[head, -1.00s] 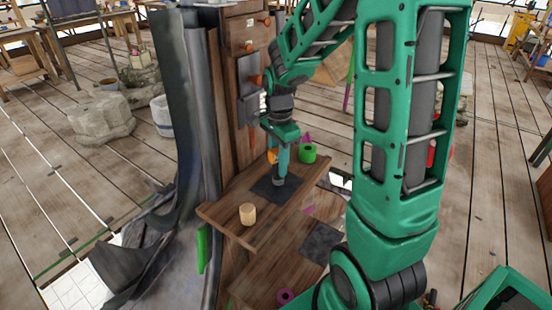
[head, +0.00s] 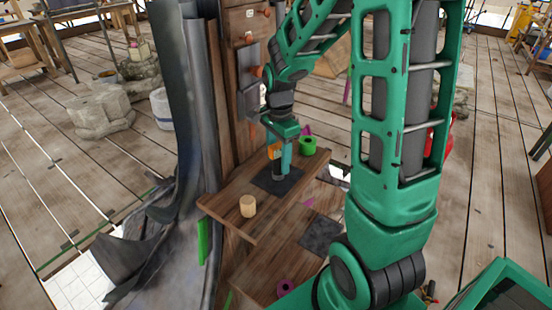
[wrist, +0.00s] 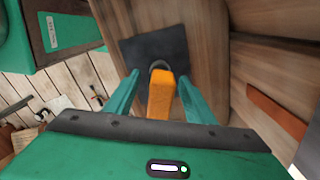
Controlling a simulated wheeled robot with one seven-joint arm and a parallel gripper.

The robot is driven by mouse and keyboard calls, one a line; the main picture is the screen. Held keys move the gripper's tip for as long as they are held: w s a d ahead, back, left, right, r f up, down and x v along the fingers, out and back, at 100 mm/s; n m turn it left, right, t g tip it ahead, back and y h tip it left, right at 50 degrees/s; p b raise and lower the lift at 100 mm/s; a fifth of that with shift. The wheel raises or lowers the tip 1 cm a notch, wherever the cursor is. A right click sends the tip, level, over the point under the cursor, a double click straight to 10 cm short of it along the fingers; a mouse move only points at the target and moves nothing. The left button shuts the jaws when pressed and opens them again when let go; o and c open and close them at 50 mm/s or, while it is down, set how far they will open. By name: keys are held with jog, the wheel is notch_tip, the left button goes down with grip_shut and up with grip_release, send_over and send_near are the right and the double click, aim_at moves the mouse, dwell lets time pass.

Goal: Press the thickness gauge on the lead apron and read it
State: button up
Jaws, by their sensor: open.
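The thickness gauge (wrist: 161,95) has an orange body and a dark round foot, and it stands on a dark grey square sheet (wrist: 178,42), which looks like the lead apron. In the head view the gauge (head: 273,152) partly shows beside the near finger, and the sheet (head: 290,186) lies flat on a wooden shelf. My gripper (head: 283,165) points down at the gauge. In the wrist view my gripper (wrist: 158,92) is open, with a green finger on each side of the gauge and gaps between. Any reading on the gauge is not visible.
A wooden cylinder (head: 248,206) stands at the shelf's (head: 226,205) front left. A green cup (head: 308,146) is behind my gripper. A wooden post (head: 246,70) rises at the back. A lower shelf holds another dark sheet (head: 321,236) and a purple ring (head: 285,287).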

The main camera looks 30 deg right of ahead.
notch_tip(320, 180, up, 11)
jog(key=shift+f, duration=0.15)
dwell(0.4)
jog(key=s+d+n, duration=0.2)
jog(key=s+n, duration=0.3)
jog(key=s, duration=0.7)
jog(key=s+d+f+n, duration=0.1)
jog(key=s+n, duration=0.5)
jog(key=s, duration=0.6)
jog(key=shift+d+n, duration=0.3)
jog(key=shift+d, duration=0.15)
jog(key=shift+w+f, duration=0.3)
jog(key=shift+w, duration=0.25)
